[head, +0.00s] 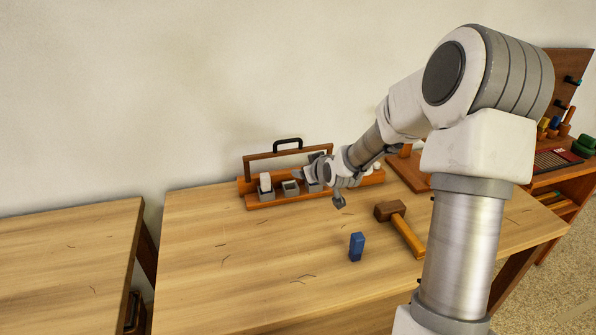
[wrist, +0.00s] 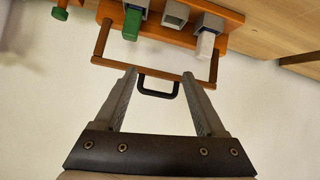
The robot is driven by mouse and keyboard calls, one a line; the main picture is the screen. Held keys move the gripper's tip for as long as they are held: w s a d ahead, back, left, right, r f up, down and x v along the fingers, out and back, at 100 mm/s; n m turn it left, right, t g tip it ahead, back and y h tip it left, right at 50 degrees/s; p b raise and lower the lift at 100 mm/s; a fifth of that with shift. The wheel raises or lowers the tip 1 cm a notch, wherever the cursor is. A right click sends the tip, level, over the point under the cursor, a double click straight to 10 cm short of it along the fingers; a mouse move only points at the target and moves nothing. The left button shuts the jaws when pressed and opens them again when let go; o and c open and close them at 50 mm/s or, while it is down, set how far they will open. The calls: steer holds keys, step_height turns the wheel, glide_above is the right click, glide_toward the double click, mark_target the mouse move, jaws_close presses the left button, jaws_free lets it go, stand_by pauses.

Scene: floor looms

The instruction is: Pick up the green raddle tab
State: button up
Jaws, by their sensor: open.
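The green raddle tab (wrist: 132,25) stands in a grey socket of the wooden rack (wrist: 175,38) in the wrist view, which shows the rack upside down. The head view does not show the green tab; my arm and gripper cover that end of the rack. My gripper (wrist: 159,74) is open, with nothing between its fingers. In the wrist view its fingertips point toward the rack's frame and black handle, apart from the tab in the picture. In the head view my gripper (head: 308,173) is at the right part of the rack (head: 285,201).
A white tab (head: 265,182) sits in the rack's left socket; the middle socket (head: 290,187) looks empty. A blue block (head: 356,246) and a mallet (head: 400,227) lie in front. The table's left front is clear. A shelf unit (head: 568,170) stands right.

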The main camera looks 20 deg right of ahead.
steer(key=shift+w+d+f+m+t+b, duration=0.35)
steer(key=shift+w+d+f+t+b, duration=0.45)
steer(key=shift+w+f, duration=1.05)
steer(key=shift+w+d+f+m+t+b, duration=0.2)
steer(key=shift+w+d+f+m+b, duration=0.3)
steer(key=shift+w+d+f, duration=1.05)
steer(key=shift+w+d+f+m+t+b, duration=0.25)
steer(key=shift+w+d+f+t+b, duration=0.35)
steer(key=shift+w+f, duration=1.55)
steer(key=shift+w+r, duration=0.35)
jaws_close()
